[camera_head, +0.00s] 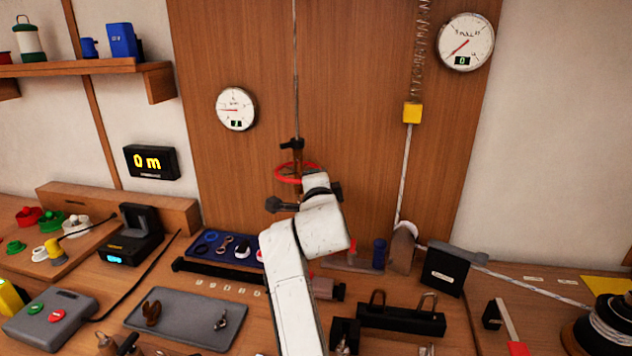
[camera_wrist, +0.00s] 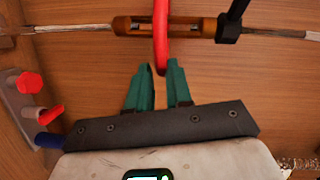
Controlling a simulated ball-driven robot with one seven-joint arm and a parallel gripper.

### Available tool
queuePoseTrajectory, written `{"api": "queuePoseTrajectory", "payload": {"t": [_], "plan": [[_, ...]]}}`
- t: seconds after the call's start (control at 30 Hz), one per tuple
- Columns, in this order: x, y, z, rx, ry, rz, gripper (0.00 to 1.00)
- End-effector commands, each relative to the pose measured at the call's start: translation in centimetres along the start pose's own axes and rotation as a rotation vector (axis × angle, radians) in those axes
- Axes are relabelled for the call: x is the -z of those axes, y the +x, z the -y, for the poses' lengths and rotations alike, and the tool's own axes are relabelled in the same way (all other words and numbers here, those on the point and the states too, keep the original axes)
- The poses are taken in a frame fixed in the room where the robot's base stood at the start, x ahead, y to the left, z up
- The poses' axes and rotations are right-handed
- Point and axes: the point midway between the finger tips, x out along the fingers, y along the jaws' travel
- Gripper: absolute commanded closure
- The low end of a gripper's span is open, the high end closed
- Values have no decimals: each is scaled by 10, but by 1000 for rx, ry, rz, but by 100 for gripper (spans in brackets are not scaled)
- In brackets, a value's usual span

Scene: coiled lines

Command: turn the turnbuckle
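The turnbuckle (camera_wrist: 190,26) is a bronze-brown body with an open frame, in line with a rod and a cord. It lies across the top of the wrist view; in the head view the turnbuckle (camera_head: 297,156) hangs upright before the wood panel. A red ring (camera_head: 282,173) surrounds it like a handwheel; the red ring (camera_wrist: 161,30) also shows in the wrist view. A black bar (camera_wrist: 231,22) sticks out from its right end there. My gripper (camera_wrist: 159,72) has its green fingers close on both sides of the ring's near edge, a narrow gap filled by the ring. My arm partly hides this in the head view.
A round gauge (camera_head: 236,109) is left of the rod; another gauge (camera_head: 466,42) is upper right. A yellow block (camera_head: 412,113) hangs on a spring and cord at right. The bench below holds a grey tray (camera_head: 184,322), a black box (camera_head: 444,270) and several tools.

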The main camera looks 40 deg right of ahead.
Motion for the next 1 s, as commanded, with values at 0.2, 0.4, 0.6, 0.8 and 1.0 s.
{"api": "queuePoseTrajectory", "payload": {"t": [0.2, 0.4, 0.6, 0.8, 1.0], "plan": [[0, 0, 0, 0, 1, 0, 62], [0, 0, 1, 3, 2, 0, 62], [-1, -13, 0, 6, 2, 1, 62], [-2, -49, -2, 6, 2, 3, 62], [-1, -85, -2, 4, 1, 2, 62]]}}
